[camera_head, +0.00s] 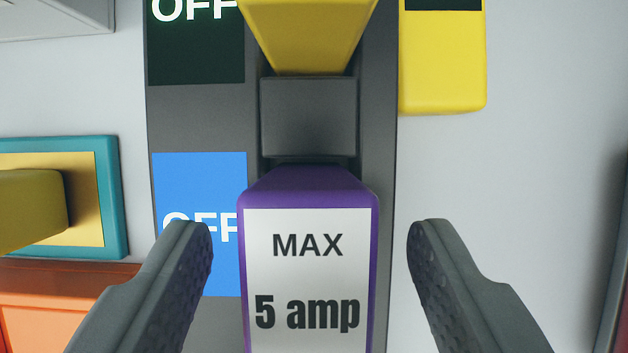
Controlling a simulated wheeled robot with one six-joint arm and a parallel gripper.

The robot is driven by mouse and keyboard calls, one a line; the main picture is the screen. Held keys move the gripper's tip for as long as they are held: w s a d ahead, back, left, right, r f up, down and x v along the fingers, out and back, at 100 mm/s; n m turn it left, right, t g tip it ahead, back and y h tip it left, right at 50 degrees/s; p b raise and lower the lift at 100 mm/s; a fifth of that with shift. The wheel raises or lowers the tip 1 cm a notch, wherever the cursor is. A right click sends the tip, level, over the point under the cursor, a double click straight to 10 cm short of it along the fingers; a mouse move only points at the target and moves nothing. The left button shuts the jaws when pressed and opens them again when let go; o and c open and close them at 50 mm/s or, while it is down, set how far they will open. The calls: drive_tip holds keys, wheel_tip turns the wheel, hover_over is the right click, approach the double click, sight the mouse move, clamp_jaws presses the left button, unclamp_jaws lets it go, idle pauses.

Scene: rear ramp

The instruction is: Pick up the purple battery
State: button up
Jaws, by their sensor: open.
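The purple battery (308,183) stands at the lower middle of the view, with a white label reading "MAX 5 amp". It sits in front of a dark grey panel (200,120). My gripper (312,235) is open, with one grey finger on each side of the battery. A gap shows between the battery and each finger, wider on the right. The lower end of the battery is cut off by the frame edge.
A yellow block (308,35) is above the battery, past a grey block (308,115). Another yellow piece (440,65) is at upper right. A teal-framed panel with a yellow handle (30,205) and an orange box (60,300) are at left.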

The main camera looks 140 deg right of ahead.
drive_tip(key=shift+w+a+f, duration=0.1)
drive_tip(key=shift+f, duration=0.25)
clamp_jaws()
drive_tip(key=shift+r, duration=0.1)
